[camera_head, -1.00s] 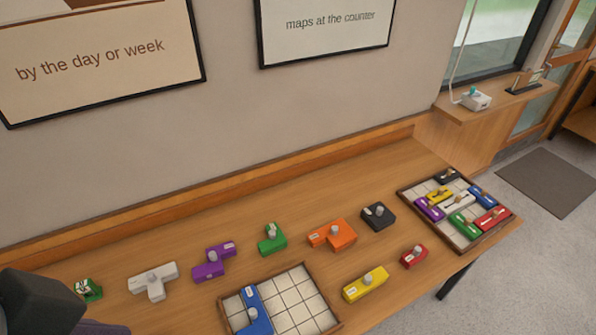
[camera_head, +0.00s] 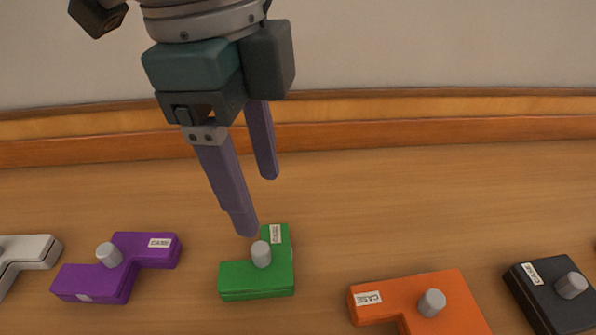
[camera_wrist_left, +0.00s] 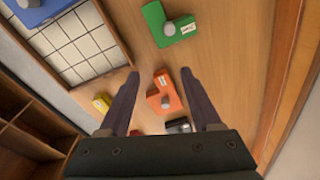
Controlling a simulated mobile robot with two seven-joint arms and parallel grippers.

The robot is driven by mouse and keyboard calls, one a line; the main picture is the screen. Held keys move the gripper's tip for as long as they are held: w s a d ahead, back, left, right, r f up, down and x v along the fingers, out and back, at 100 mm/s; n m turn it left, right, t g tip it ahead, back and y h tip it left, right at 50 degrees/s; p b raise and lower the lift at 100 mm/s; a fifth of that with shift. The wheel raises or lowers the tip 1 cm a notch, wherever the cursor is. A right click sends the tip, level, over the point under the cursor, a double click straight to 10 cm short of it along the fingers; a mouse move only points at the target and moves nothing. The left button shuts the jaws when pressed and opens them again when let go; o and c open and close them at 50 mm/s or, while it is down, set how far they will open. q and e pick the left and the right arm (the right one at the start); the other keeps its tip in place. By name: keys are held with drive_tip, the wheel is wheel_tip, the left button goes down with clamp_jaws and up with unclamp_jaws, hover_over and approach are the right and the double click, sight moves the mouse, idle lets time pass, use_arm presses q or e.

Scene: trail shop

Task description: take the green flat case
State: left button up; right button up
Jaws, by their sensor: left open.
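The green flat case (camera_head: 257,278) is L-shaped, with a grey round knob and a pale label, and lies flat on the wooden counter. In the head view my left gripper (camera_head: 257,205) is open and empty, pointing down above and just behind the case. One fingertip overlaps the picture area close to the case's far edge; I cannot tell the exact height gap. In the left wrist view the green case (camera_wrist_left: 158,22) lies at the top, beyond the open fingertips (camera_wrist_left: 161,75). My right gripper is not in view.
A purple case (camera_head: 125,262) and a white case (camera_head: 28,252) lie to the left. An orange case (camera_head: 405,300) and a black case (camera_head: 548,295) lie to the right. A white gridded tray (camera_wrist_left: 75,42) shows in the wrist view. A wooden ledge (camera_head: 400,130) runs along the wall.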

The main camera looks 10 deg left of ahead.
use_arm(q)
wheel_tip(320, 180, down, 5)
drive_tip(key=w+a+y+b, duration=0.1)
drive_tip(key=w+a+b, duration=0.1)
drive_tip(key=b, duration=0.2)
use_arm(e)
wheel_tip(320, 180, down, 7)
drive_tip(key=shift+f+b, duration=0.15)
drive_tip(key=shift+b, duration=0.15)
use_arm(q)
hover_over(261, 248)
drive_tip(key=shift+m, duration=0.4)
drive_tip(key=f, duration=0.4)
drive_tip(key=shift+s+a+f+b, duration=0.15)
drive_tip(key=shift+s+a+b, duration=0.15)
drive_tip(key=shift+s+b, duration=0.1)
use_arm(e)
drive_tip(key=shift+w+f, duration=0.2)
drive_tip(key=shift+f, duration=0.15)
use_arm(q)
drive_tip(key=f, duration=0.1)
drive_tip(key=f+b, duration=0.1)
drive_tip(key=f, duration=0.3)
drive_tip(key=shift+w+d, duration=0.25)
drive_tip(key=shift+w, duration=0.1)
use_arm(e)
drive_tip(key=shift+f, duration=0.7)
